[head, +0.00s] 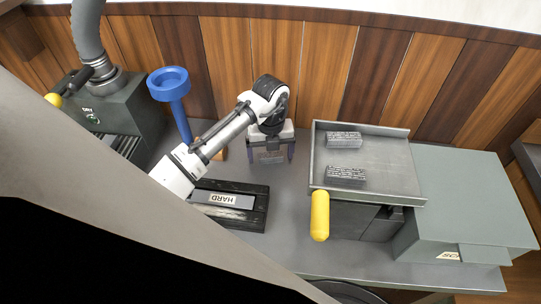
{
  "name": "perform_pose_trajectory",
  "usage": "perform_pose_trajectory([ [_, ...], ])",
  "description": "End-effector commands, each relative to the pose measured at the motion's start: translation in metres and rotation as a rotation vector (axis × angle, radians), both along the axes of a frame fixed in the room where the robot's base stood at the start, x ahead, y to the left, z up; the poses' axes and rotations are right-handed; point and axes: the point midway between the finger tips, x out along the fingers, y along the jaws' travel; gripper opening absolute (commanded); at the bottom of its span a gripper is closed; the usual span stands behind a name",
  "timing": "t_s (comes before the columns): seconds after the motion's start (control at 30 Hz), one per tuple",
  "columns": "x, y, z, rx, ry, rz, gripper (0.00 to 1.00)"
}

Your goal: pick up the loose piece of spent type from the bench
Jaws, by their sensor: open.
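My gripper (270,159) is open and points down over the back of the grey bench (285,210), close to the wooden wall. Its two fingers are apart, with a greyish patch between them. I cannot tell whether this patch is the loose piece of type or part of my gripper. No other loose piece of type shows clearly on the bare bench. Two grey blocks of type lie in the metal tray to the right of my gripper, a far one (344,140) and a near one (346,175).
The raised metal tray (400,160) has a yellow handle (320,216) at its front left. A black case marked HARD (257,206) lies left of centre. A blue stand (168,84) and a machine marked DRY (110,112) are left. A grey-green box (470,205) is right.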

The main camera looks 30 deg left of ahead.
Motion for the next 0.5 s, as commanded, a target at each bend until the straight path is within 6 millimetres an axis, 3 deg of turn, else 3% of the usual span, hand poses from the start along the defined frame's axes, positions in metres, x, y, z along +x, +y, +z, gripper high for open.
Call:
perform_pose_trajectory([
  [0.07, -0.0001, 0.0001, 0.0, 0.0, 0.0, 0.0, 0.89],
  [0.5, 0.0, 0.0, 0.0004, 0.0, 0.0, 0.001, 0.33],
])
